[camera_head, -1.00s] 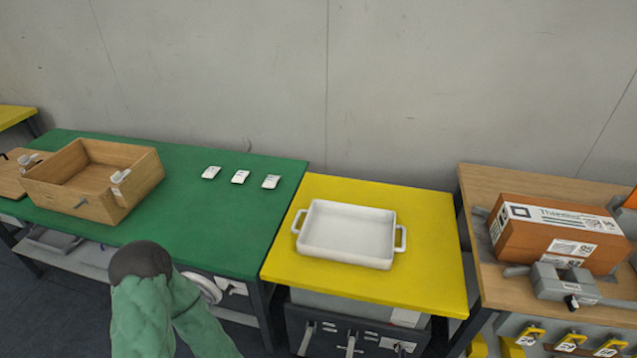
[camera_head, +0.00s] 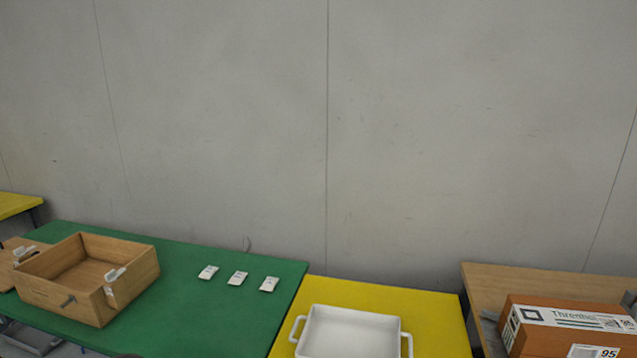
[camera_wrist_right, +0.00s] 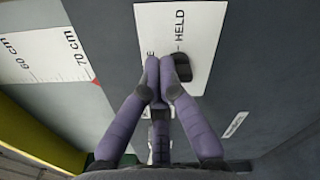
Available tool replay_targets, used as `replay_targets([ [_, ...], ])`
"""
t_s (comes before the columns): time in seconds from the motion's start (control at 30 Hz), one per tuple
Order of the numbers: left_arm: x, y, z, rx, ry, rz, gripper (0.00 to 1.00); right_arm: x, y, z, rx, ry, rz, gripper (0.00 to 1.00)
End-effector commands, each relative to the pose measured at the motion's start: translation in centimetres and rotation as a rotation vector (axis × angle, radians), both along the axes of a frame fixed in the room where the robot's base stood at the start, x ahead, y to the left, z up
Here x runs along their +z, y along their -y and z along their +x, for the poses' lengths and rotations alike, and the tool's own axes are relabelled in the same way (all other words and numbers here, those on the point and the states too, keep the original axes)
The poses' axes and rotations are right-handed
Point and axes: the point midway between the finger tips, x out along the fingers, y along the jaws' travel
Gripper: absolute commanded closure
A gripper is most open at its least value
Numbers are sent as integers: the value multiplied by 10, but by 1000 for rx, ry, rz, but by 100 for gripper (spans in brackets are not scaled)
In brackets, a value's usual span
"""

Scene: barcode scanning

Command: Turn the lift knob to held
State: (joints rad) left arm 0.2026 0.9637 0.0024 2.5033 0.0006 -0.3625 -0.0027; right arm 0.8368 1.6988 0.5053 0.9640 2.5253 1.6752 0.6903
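The lift knob (camera_wrist_right: 182,67) is a small black piece on a white label plate (camera_wrist_right: 205,22) in the right wrist view. Its visible part lies at the short mark beside the word HELD. A second word is mostly covered by my fingers; only a final E shows. My right gripper (camera_wrist_right: 162,68) has its purple fingers drawn together, tips over the plate directly left of the visible knob part. Whether the tips touch the knob, or hide more of it, I cannot tell. My left gripper is not in view.
A scale (camera_wrist_right: 45,58) marked 60 and 70 cm has a red pointer near 70. The head view shows a wooden box (camera_head: 130,290) and small white cards (camera_head: 237,278) on a green table, a white tray (camera_head: 350,322) on a yellow table, and an orange carton (camera_head: 512,325).

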Motion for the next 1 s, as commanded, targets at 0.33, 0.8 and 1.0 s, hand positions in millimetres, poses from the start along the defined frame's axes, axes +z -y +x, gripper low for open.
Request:
replay_targets([
  [0.33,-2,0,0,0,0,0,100,-5,2,-2,1,-5,2,100],
  [0.8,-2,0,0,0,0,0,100,-15,7,-3,1,-4,2,100],
  [1.0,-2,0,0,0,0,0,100,-18,9,-3,2,-3,1,100],
])
